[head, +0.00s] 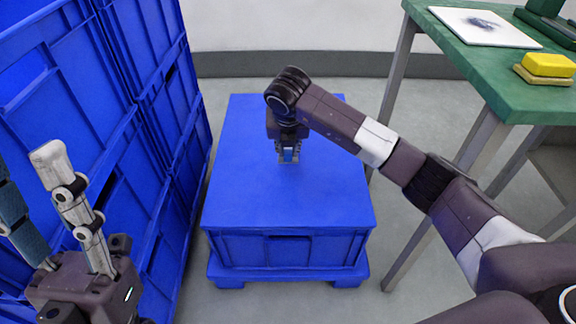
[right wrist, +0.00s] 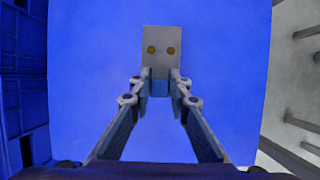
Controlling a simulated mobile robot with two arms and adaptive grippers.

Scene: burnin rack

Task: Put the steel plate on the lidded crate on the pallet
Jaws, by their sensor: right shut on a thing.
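The lidded crate (head: 290,205) is blue, closed with a flat blue lid, and stands on a blue pallet (head: 230,274) in the middle of the head view. My right gripper (head: 288,154) points down over the lid. In the right wrist view my right gripper (right wrist: 161,82) is shut on the steel plate (right wrist: 161,42), a small grey rectangle with two brass-coloured dots. The plate is over the lid; whether it touches it I cannot tell. In the head view the gripper mostly hides the plate. My left gripper (head: 26,160) is open and empty at the left edge.
Stacked blue crates (head: 75,105) form a wall close on the left. A green-topped table (head: 500,75) at the right holds a white panel (head: 484,27) and a yellow block (head: 548,65). Most of the crate lid is bare.

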